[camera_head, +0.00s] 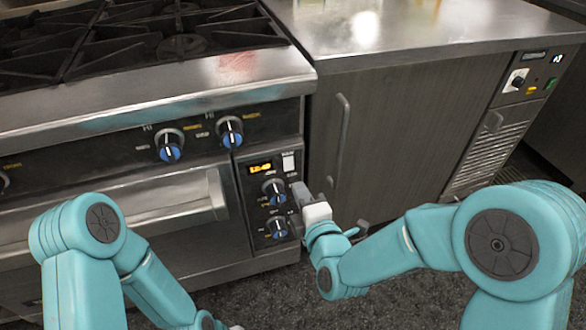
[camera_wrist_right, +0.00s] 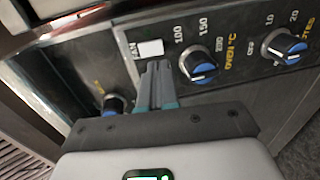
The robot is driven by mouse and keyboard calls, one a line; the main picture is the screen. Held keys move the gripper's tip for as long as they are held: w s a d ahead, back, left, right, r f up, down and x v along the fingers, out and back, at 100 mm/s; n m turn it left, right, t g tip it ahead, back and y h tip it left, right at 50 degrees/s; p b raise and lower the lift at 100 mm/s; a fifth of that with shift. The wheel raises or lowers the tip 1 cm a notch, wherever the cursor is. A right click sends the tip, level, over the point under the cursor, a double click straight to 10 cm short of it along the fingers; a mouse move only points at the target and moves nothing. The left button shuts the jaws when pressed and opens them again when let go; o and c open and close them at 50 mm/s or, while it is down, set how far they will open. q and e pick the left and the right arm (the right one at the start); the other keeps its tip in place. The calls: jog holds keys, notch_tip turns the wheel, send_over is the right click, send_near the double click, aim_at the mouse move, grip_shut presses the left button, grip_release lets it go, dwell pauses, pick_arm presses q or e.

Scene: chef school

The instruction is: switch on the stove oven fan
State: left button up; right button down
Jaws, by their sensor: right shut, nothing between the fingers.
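The stove's control panel (camera_head: 263,205) carries a lit orange display and knobs. The white fan switch (camera_head: 288,162) is at its upper right. In the right wrist view the white switch (camera_wrist_right: 150,48) sits beside the word FAN. My right gripper (camera_head: 300,192) is shut and empty in front of the panel's right edge, lower than the switch in the head view. In the wrist view its fingertips (camera_wrist_right: 157,68) are just below the switch, close to it. I cannot tell whether they touch. My left arm shows at the lower left, but its gripper fingers are out of the picture.
An oven temperature knob (camera_wrist_right: 198,65) and a timer knob (camera_wrist_right: 284,47) sit beside the fingers. Burner knobs (camera_head: 229,131) line the stove front above an oven handle (camera_head: 140,215). A cabinet (camera_head: 400,130) with a vertical handle stands at the right.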

aim_at(289, 169)
jog(key=p+x, duration=0.1)
jog(key=x, duration=0.4)
jog(key=shift+w+a, duration=0.1)
jog(key=shift+w, duration=0.25)
jog(key=shift+w+f+b, duration=0.2)
jog(key=shift+f+b, duration=0.1)
jog(key=shift+b, duration=0.65)
jog(key=shift+r, duration=0.3)
jog(key=shift+f, duration=0.1)
